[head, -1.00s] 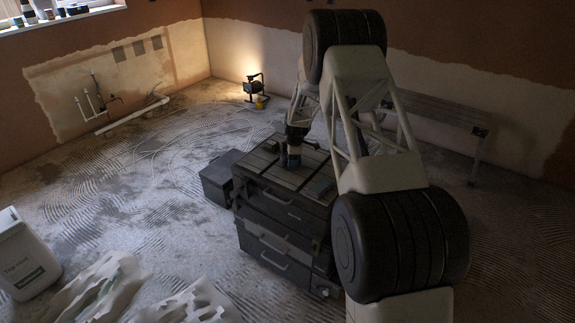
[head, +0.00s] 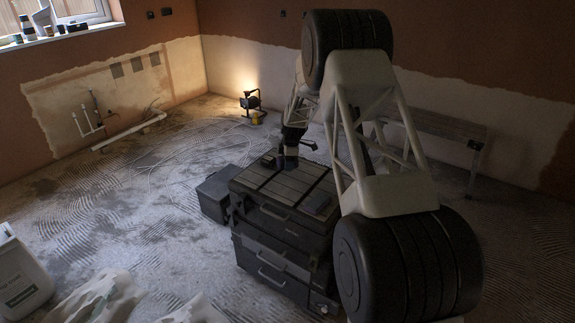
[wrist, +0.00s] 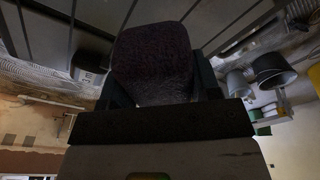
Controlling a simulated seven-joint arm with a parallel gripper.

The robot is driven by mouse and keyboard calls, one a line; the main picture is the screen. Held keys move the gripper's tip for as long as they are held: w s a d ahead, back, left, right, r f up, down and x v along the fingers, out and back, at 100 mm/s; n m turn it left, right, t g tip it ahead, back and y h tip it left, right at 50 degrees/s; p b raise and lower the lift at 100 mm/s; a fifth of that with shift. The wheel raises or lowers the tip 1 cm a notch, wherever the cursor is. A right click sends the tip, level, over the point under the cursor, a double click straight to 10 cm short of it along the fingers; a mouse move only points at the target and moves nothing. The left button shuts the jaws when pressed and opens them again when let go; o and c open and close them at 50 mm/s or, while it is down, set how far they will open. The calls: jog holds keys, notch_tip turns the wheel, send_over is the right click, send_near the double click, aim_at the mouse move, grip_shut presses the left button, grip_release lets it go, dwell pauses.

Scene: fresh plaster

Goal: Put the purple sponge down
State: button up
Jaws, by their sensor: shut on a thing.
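My gripper (head: 290,163) hangs over the back part of the slatted top of a dark tool chest (head: 268,190) in the head view. In the wrist view my gripper (wrist: 160,88) is shut on the dark purple sponge (wrist: 152,60), with a dark finger on each side of it. The sponge has a rough, speckled face. The slatted top (wrist: 235,45) shows behind it in the wrist view. I cannot tell the gap between sponge and top. The sponge is not clear in the head view.
A lower dark box (head: 215,192) stands left of the chest. A lit work lamp (head: 252,103) is behind, and a bench (head: 435,128) is at the right wall. The slats' front left part is clear.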

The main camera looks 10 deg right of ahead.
dwell(0.4)
jog(key=s+a+f, duration=0.2)
jog(key=s+a, duration=0.8)
jog(key=a, duration=0.3)
jog(key=shift+s+f, duration=0.2)
jog(key=shift+f, duration=0.15)
jog(key=shift+a, duration=0.1)
send_over(251, 178)
jog(key=shift+d+f, duration=0.2)
jog(key=shift+f, duration=0.55)
jog(key=shift+f, duration=0.1)
jog(key=shift+f, duration=1.65)
jog(key=shift+f, duration=0.1)
jog(key=o, duration=0.9)
